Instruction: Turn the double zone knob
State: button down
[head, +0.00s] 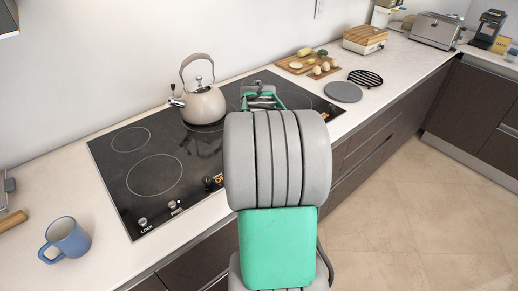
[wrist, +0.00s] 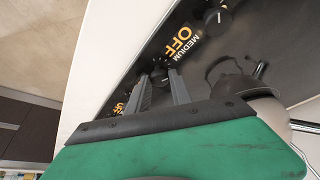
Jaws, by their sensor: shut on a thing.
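The black glass cooktop (head: 115,190) has round knobs along its front edge. One knob (wrist: 160,70) shows in the wrist view between the tips of my gripper (wrist: 158,78), which is shut on it. Part of that knob is hidden by the fingers. Another knob (wrist: 217,20) stands apart, farther along the panel, near orange "OFF" and white "MEDIUM" lettering. In the head view my arm hides the gripped knob and most of my gripper. I cannot read which knob is labelled double zone.
A beige kettle (head: 205,101) stands on the back of the cooktop; part of it also shows in the wrist view (wrist: 245,88). A blue mug (head: 66,240) is at the left. Boards with food (head: 308,64) and a grey round plate (head: 343,92) lie beyond the cooktop.

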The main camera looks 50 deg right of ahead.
jog(key=m+g, duration=0.1)
jog(key=m, duration=0.2)
jog(key=shift+w+a+h+b, duration=0.1)
jog(key=shift+w+h+b, duration=0.1)
jog(key=shift+h+b, duration=0.2)
jog(key=shift+m+g, duration=0.7)
jog(key=shift+m, duration=1.2)
jog(key=shift+r, duration=0.1)
jog(key=c, duration=1.2)
grip_release()
jog(key=shift+o, duration=0.2)
jog(key=v, duration=0.7)
jog(key=shift+a+r+b, duration=0.2)
jog(key=shift+r+b, duration=0.1)
jog(key=shift+a, duration=0.1)
